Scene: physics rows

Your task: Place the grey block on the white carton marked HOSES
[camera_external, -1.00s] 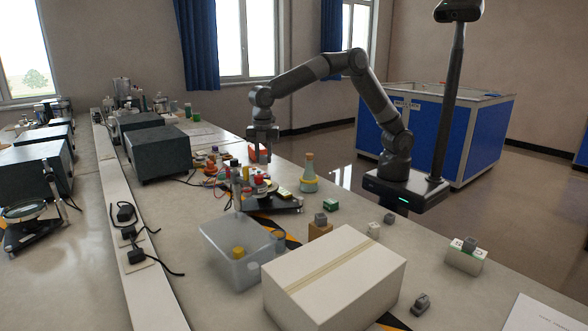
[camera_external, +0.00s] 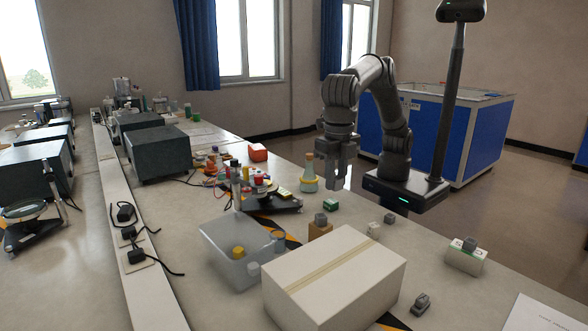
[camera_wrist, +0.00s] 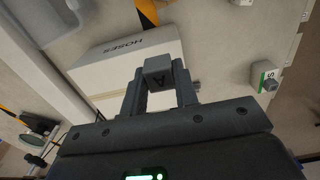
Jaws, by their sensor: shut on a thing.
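My gripper (camera_external: 339,180) is raised above the far right part of the bench, beyond the carton. In the wrist view my gripper (camera_wrist: 159,84) is shut on a grey block (camera_wrist: 158,68) with a dark letter A on one face. The block is too small to make out in the external view. The white carton (camera_external: 350,285) stands closed at the front of the bench, with a tan tape strip across its bare top.
A translucent bin (camera_external: 225,250) stands left of the carton. A small white box (camera_external: 463,261) with a grey piece on top stands to the right. A bottle (camera_external: 309,170) stands near my gripper.

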